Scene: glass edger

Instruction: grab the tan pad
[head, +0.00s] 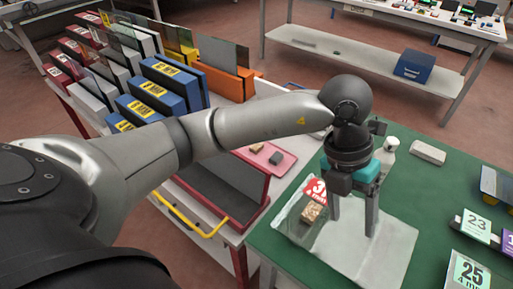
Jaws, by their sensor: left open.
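A small tan speckled block (313,211), which looks like the tan pad, lies on a pale, clear sheet (380,250) on the green mat. It is just left of my left gripper (352,224). My left gripper points down over the sheet, with its two fingers apart and nothing visible between them. The nearer-left finger is close to the pad in the picture; I cannot tell whether it touches. My right gripper is not in view.
A red label (314,188) is beside the pad. A pink tray (285,166) with small blocks is at the left. A white bottle (391,144) and a pale block (428,152) stand behind. Number cards (468,273) are at right. Racks of blue holders (165,85) fill the left.

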